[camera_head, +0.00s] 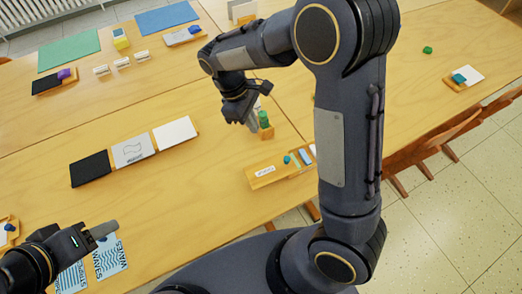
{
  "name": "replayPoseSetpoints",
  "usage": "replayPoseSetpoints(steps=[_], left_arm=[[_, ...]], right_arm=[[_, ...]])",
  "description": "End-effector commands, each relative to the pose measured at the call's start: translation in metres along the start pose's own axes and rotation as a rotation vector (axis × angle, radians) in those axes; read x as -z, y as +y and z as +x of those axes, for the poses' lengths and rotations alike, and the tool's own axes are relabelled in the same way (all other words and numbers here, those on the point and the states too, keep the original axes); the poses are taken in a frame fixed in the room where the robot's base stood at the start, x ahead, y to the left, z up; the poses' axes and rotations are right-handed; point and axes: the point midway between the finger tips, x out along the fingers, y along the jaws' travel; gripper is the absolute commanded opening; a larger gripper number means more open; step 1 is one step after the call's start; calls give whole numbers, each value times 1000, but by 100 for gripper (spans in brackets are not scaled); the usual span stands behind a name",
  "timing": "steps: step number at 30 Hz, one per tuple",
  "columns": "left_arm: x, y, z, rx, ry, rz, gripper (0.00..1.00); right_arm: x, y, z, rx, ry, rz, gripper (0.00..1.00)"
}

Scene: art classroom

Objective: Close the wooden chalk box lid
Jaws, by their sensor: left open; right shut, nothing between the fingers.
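A long wooden box (258,181) with a white label lies on the near table, right of centre. Small blue and teal pieces show in its right part. My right arm covers its right end, and I cannot make out clearly how its lid sits. My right gripper (250,125) is shut and empty, pointing down, above and left of the box in the picture and apart from it. My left gripper (104,229) is open and empty at the lower left, over blue "WAVES" printed sheets (110,258), far from the box.
A small wooden holder (266,133) with a green item stands close beside my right gripper. A black pad (90,169), a sketch sheet (132,149) and a white sheet (174,133) lie left of it. The table between my grippers is mostly clear. Wooden chairs (435,140) stand at the right.

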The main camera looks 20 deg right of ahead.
Motion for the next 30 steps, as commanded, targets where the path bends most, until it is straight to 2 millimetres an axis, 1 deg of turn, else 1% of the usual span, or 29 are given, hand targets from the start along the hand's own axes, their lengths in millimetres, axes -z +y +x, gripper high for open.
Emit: replayPoseSetpoints(steps=[4, 7, 18, 19, 21, 24, 30], left_arm=[[0, 0, 0, 0, 0, 0, 51], [0, 0, 0, 0, 0, 0, 51], [1, 1, -1, 0, 0, 0, 51], [2, 2, -4, 0, 0, 0, 51], [3, 3, -6, 0, 0, 0, 51], [4, 3, -8, 0, 0, 0, 51], [4, 4, -8, 0, 0, 0, 51]], right_arm=[[2, 0, 12, -4, -13, -8, 0], [1, 0, 27, -3, -13, -7, 0], [-1, 0, 105, -1, -14, -6, 0], [-8, 1, 104, -2, -11, -4, 0], [-18, 0, 107, -2, -9, -3, 0], [-28, 0, 112, -2, -9, -4, 0], [-36, 1, 117, -3, -8, -5, 0]])
